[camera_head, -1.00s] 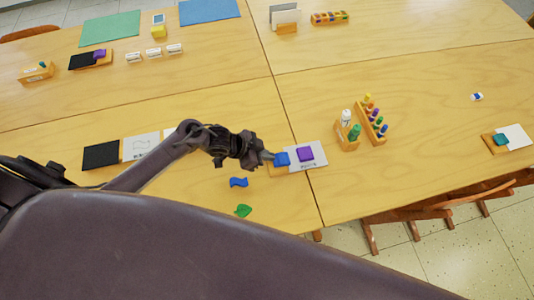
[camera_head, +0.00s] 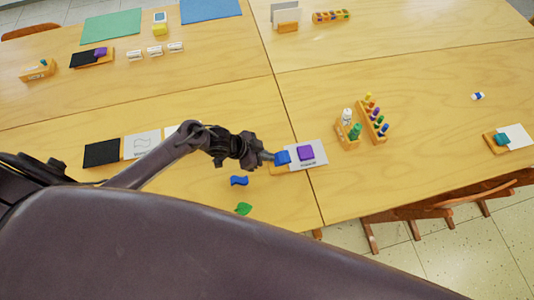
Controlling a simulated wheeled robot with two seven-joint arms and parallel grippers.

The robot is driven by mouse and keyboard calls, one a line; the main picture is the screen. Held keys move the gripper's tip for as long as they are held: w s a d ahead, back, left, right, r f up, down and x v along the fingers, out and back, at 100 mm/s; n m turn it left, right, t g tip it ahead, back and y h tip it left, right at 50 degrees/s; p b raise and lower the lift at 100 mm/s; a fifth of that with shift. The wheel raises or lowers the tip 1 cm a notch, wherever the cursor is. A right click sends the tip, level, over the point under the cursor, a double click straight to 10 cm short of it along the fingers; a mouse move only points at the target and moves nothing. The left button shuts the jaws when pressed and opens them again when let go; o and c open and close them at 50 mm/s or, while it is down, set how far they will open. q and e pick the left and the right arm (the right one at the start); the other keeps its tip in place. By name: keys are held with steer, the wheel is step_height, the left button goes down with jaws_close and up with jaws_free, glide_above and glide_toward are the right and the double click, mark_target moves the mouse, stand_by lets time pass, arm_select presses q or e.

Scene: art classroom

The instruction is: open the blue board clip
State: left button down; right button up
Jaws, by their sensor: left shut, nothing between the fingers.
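The blue board clip (camera_head: 283,157) sits at the left end of a small wooden board with a white sheet (camera_head: 319,157), near the middle of the table. A purple block (camera_head: 306,153) lies on the same sheet, just right of the clip. My left gripper (camera_head: 267,156) is shut and reaches in from the left, its tip at the clip's left side. The clip looks slightly tilted, with its near edge hard to make out. Whether the fingertip touches it I cannot tell. My right gripper is not in view.
A blue wavy piece (camera_head: 239,181) and a green leaf-shaped piece (camera_head: 243,209) lie on the table in front. A wooden marker rack (camera_head: 372,122) and a holder with bottles (camera_head: 347,135) stand to the right. A black panel (camera_head: 101,153) lies left.

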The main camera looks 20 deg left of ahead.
arm_select(q)
steer(key=shift+r+p, duration=0.3)
steer(key=shift+r, duration=0.2)
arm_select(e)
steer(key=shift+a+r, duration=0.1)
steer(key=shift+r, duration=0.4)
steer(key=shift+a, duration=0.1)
arm_select(q)
steer(key=shift+a+r+p, duration=0.1)
steer(key=shift+r+p, duration=0.35)
steer(key=shift+p, duration=0.05)
steer(key=a+f+v, duration=0.1)
steer(key=v, duration=1.1)
steer(key=shift+s+p, duration=0.35)
steer(key=shift+s, duration=0.15)
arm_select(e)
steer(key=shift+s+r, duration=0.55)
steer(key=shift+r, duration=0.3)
